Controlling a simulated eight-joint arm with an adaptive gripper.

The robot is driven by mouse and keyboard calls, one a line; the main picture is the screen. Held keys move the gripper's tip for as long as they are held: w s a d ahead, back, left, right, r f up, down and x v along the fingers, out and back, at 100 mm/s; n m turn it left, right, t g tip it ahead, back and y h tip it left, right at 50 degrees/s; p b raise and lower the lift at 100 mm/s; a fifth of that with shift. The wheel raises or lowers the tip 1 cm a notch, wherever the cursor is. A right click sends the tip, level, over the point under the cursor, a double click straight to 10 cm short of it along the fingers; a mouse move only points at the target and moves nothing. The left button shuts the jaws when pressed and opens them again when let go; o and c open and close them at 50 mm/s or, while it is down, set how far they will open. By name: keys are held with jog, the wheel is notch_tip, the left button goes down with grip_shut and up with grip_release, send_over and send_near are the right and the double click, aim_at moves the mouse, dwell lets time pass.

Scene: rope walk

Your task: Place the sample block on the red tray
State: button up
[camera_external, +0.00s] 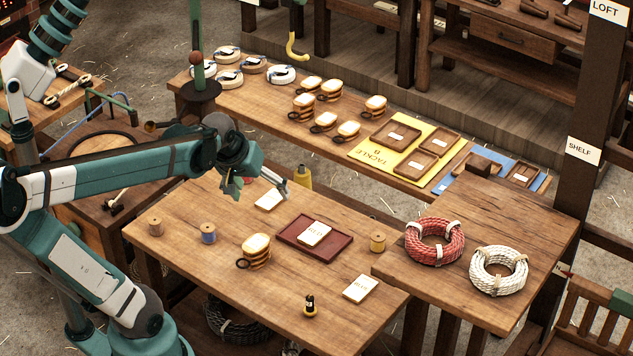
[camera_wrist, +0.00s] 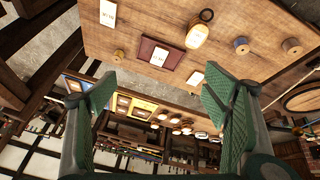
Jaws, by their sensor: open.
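The sample block appears to be the pale wooden pulley block (camera_external: 257,246) with dark straps and a ring, lying on the front table. In the wrist view the block (camera_wrist: 197,36) is at the upper right. The red tray (camera_external: 335,251) lies right of it, with a cream label card (camera_external: 314,233) on it. The tray (camera_wrist: 146,48) is left of the block in the wrist view. My gripper (camera_external: 257,187) is open and empty above the table's back left part, apart from block and tray. Its spread fingers (camera_wrist: 157,85) show in the wrist view.
Thread spools (camera_external: 207,233) stand left of the block, another spool (camera_external: 377,242) right of the tray. A small dark-topped item (camera_external: 310,306) and a card (camera_external: 361,289) lie in front. Red (camera_external: 435,241) and white (camera_external: 499,271) rope coils lie right. Similar blocks (camera_external: 347,131) sit on the back bench.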

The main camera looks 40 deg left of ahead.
jog(key=s+m+t, duration=0.1)
jog(key=s+m, duration=0.3)
jog(key=s, duration=0.3)
jog(key=shift+d+f+t, duration=0.2)
jog(key=shift+f+t, duration=0.1)
